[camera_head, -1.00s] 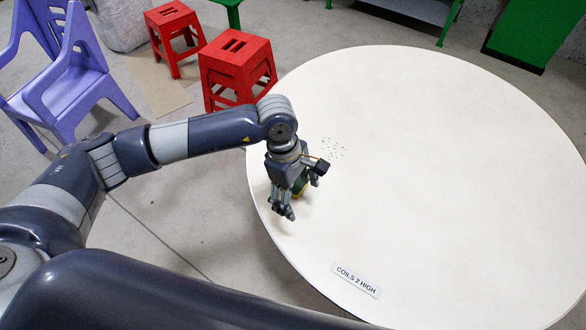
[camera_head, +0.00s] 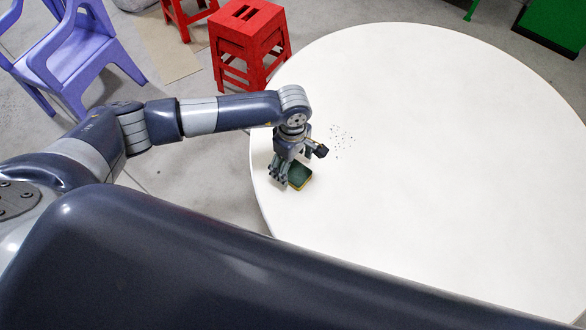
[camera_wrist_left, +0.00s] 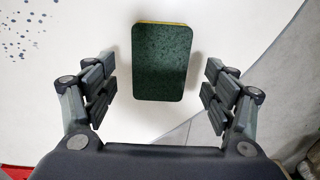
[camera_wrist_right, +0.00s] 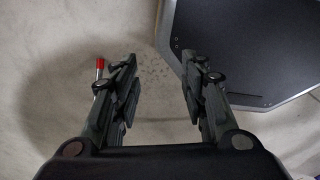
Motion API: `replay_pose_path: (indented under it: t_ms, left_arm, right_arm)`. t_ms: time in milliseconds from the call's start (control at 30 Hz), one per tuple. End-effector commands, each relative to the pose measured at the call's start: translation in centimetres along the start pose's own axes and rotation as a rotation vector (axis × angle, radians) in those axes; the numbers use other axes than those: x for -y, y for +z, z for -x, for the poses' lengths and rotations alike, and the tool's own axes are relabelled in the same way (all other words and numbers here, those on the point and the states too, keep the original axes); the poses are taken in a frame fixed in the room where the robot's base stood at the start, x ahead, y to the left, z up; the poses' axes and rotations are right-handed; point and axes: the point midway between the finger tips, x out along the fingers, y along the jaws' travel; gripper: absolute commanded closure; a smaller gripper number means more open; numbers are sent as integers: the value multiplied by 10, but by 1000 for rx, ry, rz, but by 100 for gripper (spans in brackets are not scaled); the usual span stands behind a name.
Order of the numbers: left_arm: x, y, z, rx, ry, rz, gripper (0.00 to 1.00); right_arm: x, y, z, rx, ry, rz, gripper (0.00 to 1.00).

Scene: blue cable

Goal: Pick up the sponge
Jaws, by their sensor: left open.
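The sponge (camera_head: 300,178) is a small block with a dark green scouring top and a yellow edge. It lies on the round white table near its left rim. In the left wrist view the sponge (camera_wrist_left: 162,62) sits midway between the fingers and a little beyond them, with gaps on both sides. My left gripper (camera_head: 280,184) is open above and beside it, pointing down; its open fingers also show in the left wrist view (camera_wrist_left: 160,95). My right gripper (camera_wrist_right: 160,85) is open and empty over the floor in the right wrist view; it is not visible in the head view.
The round white table (camera_head: 430,150) is mostly bare. Dark specks (camera_head: 341,138) lie right of my left gripper. Red stools (camera_head: 248,40) and a purple chair (camera_head: 85,50) stand on the floor beyond the table's left side. A red-tipped object (camera_wrist_right: 99,68) is near my right fingers.

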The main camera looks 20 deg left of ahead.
Motion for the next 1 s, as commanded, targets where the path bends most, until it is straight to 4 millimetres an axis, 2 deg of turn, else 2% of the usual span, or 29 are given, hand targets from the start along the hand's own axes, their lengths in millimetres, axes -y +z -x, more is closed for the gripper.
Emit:
replay_pose_path:
  t_ms: [33,100,200,333,533,600,767,1000]
  left_arm:
    - [1,2,-4,3,-5,2,22]
    - [0,2,-15,1,-4,2,22]
    - [0,2,-27,2,-3,2,22]
    - [-1,1,-33,1,0,1,22]
    - [-1,1,-34,1,0,1,22]
    - [-1,1,-34,1,0,1,34]
    - [-1,1,-34,1,0,1,53]
    - [-1,1,-34,1,0,1,55]
  right_arm:
    - [-2,-12,8,-16,2,0,60]
    - [-3,-24,11,-36,3,0,60]
    - [-4,-34,13,-54,5,0,60]
    - [-5,-33,13,-51,5,0,60]
    - [-3,-20,12,-29,3,0,60]
    - [-2,-16,12,-22,2,0,60]
    - [-2,-11,12,-15,2,1,60]
    - [-3,-14,12,-20,3,1,60]
